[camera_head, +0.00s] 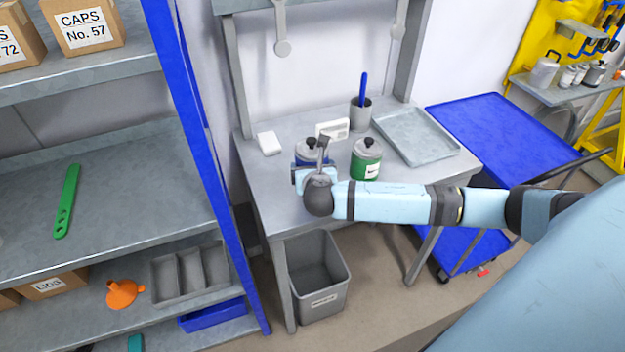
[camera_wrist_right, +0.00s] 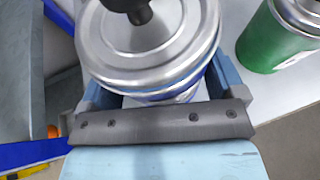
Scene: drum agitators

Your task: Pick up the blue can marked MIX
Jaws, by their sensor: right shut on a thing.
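The blue can (camera_head: 309,148) has a metal lid with a black knob and stands upright on or just over the grey workbench; I cannot tell if it touches the bench. Its mark is hidden. In the right wrist view the can (camera_wrist_right: 150,50) fills the upper middle, with a blue band under the lid. My right gripper (camera_wrist_right: 158,88) is shut on the can, one finger on each side. In the head view my right gripper (camera_head: 306,174) and wrist cover much of the can. My left gripper is not in view.
A green can (camera_head: 367,160) stands close to the right; it also shows in the wrist view (camera_wrist_right: 275,40). Behind are a grey cup (camera_head: 361,118) with a blue stick and a white card holder (camera_head: 332,129). A grey tray (camera_head: 447,153) lies right. A blue shelf post (camera_head: 205,150) rises left.

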